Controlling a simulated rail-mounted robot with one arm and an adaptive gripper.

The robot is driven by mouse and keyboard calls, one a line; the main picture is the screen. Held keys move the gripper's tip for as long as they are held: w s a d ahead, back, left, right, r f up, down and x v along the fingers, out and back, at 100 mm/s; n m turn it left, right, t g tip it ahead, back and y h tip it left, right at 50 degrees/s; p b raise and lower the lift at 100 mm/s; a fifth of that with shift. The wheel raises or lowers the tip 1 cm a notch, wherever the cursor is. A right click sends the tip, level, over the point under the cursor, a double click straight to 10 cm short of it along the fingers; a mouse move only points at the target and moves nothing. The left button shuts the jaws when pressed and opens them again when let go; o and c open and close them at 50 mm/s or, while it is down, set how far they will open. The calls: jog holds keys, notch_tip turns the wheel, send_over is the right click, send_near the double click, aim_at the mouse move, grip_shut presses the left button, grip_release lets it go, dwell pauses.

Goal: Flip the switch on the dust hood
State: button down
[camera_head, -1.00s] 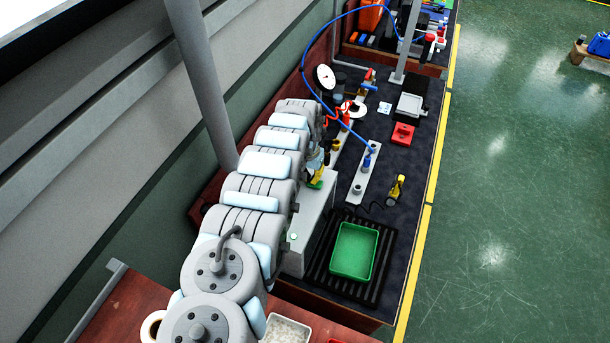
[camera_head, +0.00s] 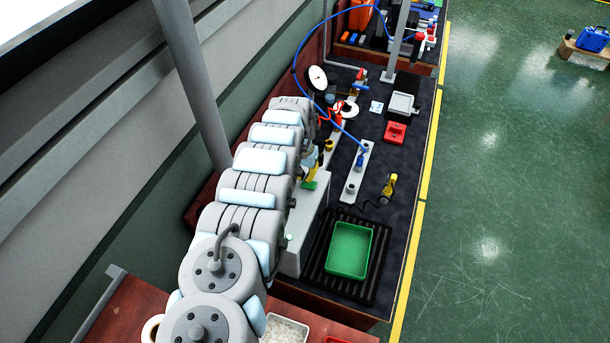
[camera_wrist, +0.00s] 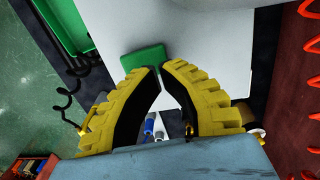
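The dust hood is a pale grey box (camera_head: 307,227) beside the slatted grate on the bench; its pale face (camera_wrist: 210,30) fills the upper middle of the wrist view. A green block (camera_wrist: 143,62), seemingly the switch, lies against that face and also shows at the hood's far top edge in the head view (camera_head: 310,186). My gripper (camera_wrist: 161,69) has yellow ribbed fingers with the tips nearly together. The tips are right by the green block's lower edge; I cannot tell whether they touch it. Nothing shows between them. The arm partly hides the gripper in the head view.
A green tray (camera_head: 368,232) sits on the black grate (camera_head: 322,262) in front of the hood. A yellow tool (camera_head: 387,188) with a coiled black cord, a metal strip with fittings (camera_head: 366,157) and a red block (camera_head: 395,132) lie farther along the bench. A coiled red hose (camera_wrist: 311,90) hangs at the right.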

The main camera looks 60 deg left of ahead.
aim_at(303, 181)
jog(key=r+p, duration=0.2)
jog(key=r, duration=0.2)
jog(key=shift+s+a+r+p, duration=0.25)
jog(key=shift+a+p, duration=0.05)
jog(key=shift+p, duration=0.1)
jog(key=shift+a+r+b, duration=0.1)
jog(key=shift+b, duration=0.25)
notch_tip(303, 181, up, 9)
jog(key=s+a+b, duration=0.1)
jog(key=b, duration=0.1)
jog(key=shift+a, duration=0.1)
dwell(0.3)
